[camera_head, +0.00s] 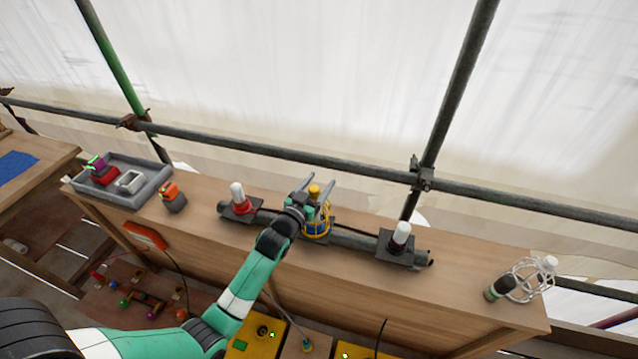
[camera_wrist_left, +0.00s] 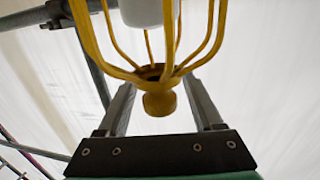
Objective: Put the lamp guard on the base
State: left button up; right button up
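My left gripper (camera_head: 316,187) is at the guard's knob end. Its fingers (camera_wrist_left: 160,108) are open, with a visible gap on both sides of the knob. My arm partly hides the guard's left side. My right gripper is in neither view.
A red-based lamp (camera_head: 238,196) stands left and a black-based lamp (camera_head: 401,236) right along a grey pipe (camera_head: 350,239). A white wire guard (camera_head: 528,280) and dark cylinder (camera_head: 499,289) lie far right. A grey tray (camera_head: 149,198) holds blocks at left. Scaffold pipes run behind.

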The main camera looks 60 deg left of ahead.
pick_arm(q)
jog(key=shift+r, duration=0.1)
jog(key=shift+s+r, duration=0.1)
jog(key=shift+r, duration=0.05)
jog(key=p+v, duration=0.1)
jog(key=v, duration=1)
jog(key=shift+s+d+p, duration=0.3)
jog(key=shift+p, duration=0.05)
